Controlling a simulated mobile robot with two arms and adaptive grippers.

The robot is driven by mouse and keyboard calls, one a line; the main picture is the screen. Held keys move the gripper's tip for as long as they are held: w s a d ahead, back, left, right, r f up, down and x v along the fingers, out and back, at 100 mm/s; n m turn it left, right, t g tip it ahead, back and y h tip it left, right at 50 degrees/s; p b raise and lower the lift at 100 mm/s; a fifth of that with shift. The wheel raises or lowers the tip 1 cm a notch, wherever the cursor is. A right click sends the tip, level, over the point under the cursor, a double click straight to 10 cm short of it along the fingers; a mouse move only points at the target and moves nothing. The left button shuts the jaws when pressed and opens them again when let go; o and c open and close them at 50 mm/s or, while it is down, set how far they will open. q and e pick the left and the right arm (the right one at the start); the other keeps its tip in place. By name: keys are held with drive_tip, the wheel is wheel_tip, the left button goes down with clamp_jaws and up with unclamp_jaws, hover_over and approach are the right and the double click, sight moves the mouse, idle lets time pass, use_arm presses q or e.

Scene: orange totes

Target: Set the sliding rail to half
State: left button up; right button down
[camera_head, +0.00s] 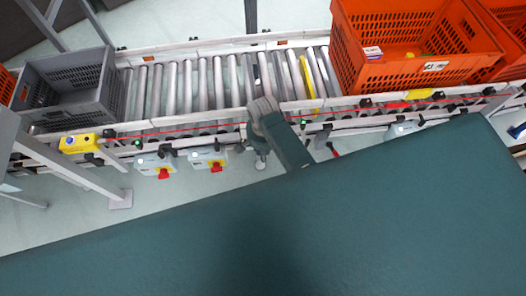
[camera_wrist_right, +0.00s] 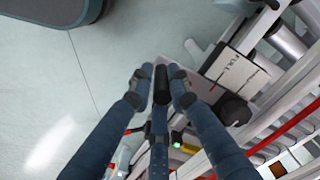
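In the right wrist view, a white plate (camera_wrist_right: 238,72) carries printed labels, one reading "FULL". A round black knob (camera_wrist_right: 232,110) sits at its lower end. I take these as parts of the sliding rail, but its exact setting cannot be read. My right gripper (camera_wrist_right: 160,80) has its dark blue fingers extended and apart, left of the plate and not touching the knob. A black cylindrical piece shows between the tips; whether it belongs to a finger is unclear. In the head view, a grey arm end of mine stands over the conveyor's near edge. My left gripper is not in view.
A roller conveyor (camera_head: 188,88) runs across the head view. It bears a grey crate (camera_head: 50,112) at left and an orange tote (camera_head: 385,72) at right. Two switch boxes with red knobs (camera_head: 163,173) hang along the front. Open floor lies left in the wrist view.

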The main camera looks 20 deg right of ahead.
drive_tip(key=shift+w+d+f+b, duration=0.15)
drive_tip(key=shift+w+b, duration=0.15)
drive_tip(key=shift+w, duration=0.45)
drive_tip(key=shift+w+d+r+b, duration=0.15)
drive_tip(key=shift+w+b, duration=0.2)
drive_tip(key=shift+w, duration=0.45)
drive_tip(key=shift+w+d+f+b, duration=0.15)
drive_tip(key=shift+w+b, duration=0.15)
drive_tip(key=shift+w, duration=0.45)
drive_tip(key=c, duration=1.7)
unclamp_jaws()
drive_tip(key=shift+s, duration=0.1)
wheel_tip(320, 180, up, 12)
drive_tip(key=shift+r, duration=0.15)
